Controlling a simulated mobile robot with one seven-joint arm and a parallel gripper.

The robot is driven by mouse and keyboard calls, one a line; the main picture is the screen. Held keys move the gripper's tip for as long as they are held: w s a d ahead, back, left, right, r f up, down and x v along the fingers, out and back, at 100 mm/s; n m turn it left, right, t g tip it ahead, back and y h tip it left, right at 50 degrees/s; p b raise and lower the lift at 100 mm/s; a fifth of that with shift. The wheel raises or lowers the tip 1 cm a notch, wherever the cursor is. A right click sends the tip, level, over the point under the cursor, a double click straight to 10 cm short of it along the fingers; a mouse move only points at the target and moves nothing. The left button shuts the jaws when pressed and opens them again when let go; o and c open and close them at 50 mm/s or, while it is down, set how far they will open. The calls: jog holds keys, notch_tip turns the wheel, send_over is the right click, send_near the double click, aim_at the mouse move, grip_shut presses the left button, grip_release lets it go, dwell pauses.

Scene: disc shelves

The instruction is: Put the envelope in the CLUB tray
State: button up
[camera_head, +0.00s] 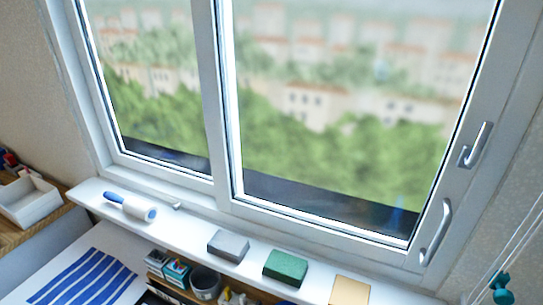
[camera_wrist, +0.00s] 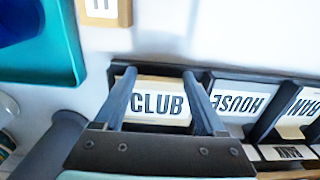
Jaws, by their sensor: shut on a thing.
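In the wrist view my gripper (camera_wrist: 158,88) has its two dark fingers on either side of a cream envelope (camera_wrist: 155,83) with a white label that reads CLUB. The fingers are shut on its left and right edges. The envelope lies at the left end of a row of dark-walled trays (camera_wrist: 265,124). I cannot tell whether it rests on the tray floor or is held above it. My gripper hides the front of that tray, so no tray label shows there. The head view shows neither my gripper nor the envelope.
Right of the envelope, a HOUSE card (camera_wrist: 236,104) and a BANK card (camera_wrist: 302,108) lie upside down in neighbouring trays. A teal tray (camera_wrist: 62,45) is at upper left, a wooden block (camera_wrist: 104,12) at the top. In the head view a lint roller (camera_head: 132,206) and blocks sit on the windowsill.

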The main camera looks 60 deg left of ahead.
jog(key=shift+f+b, duration=0.35)
jog(key=shift+f, duration=0.15)
jog(key=shift+s+d+f, duration=0.1)
jog(key=shift+f, duration=0.05)
